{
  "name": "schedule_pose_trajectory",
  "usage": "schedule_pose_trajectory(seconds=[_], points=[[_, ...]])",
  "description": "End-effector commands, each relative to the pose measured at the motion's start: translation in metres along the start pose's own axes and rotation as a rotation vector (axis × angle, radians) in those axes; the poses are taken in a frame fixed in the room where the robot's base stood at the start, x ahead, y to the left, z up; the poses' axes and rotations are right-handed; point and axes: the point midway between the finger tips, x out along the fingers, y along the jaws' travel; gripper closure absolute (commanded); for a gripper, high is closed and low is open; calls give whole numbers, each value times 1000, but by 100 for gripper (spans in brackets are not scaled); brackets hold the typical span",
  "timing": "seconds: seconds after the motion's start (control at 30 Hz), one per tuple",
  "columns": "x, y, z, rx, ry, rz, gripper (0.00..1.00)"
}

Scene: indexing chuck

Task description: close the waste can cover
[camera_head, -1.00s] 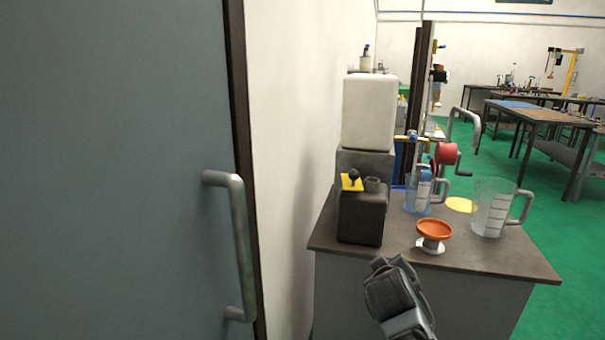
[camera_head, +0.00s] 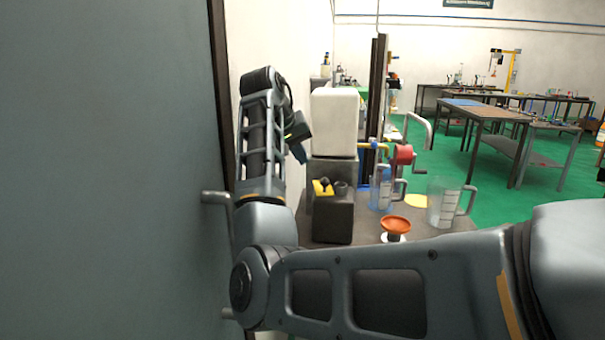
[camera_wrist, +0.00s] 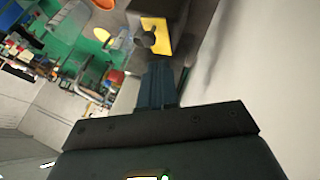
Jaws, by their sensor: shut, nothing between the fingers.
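I cannot make out a waste can or its cover for certain in either view. My gripper (camera_head: 301,155) is raised in front of the pale wall, just left of the white block-shaped unit (camera_head: 334,122) in the head view. In the wrist view its fingers (camera_wrist: 158,72) are together and empty. They point toward a dark box with a yellow plate (camera_wrist: 156,38) and a black knob. That dark box (camera_head: 332,220) stands on the bench below my gripper in the head view.
A grey door (camera_head: 110,170) with a bar handle (camera_head: 214,197) fills the left. The bench holds an orange dish (camera_head: 395,225), a clear jug (camera_head: 444,203), a blue-tinted jug (camera_head: 382,191) and a red reel (camera_head: 403,154). Green floor (camera_head: 440,150) lies open behind.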

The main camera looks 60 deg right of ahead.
Motion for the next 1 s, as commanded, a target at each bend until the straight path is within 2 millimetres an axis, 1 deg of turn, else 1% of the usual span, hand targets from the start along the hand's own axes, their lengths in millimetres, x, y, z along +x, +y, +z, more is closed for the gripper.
schedule_pose_trajectory(seconds=[0.07,0.17,0.27,0.4,0.7,0.9,1.0], points=[[-4,3,-3,8,-13,-6,100],[-1,3,-2,10,-20,-8,100],[10,2,-1,10,-20,-8,100],[31,0,0,10,-18,-8,100],[72,0,1,9,-17,-8,100],[88,1,0,10,-17,-8,100],[93,1,0,10,-17,-8,100]])
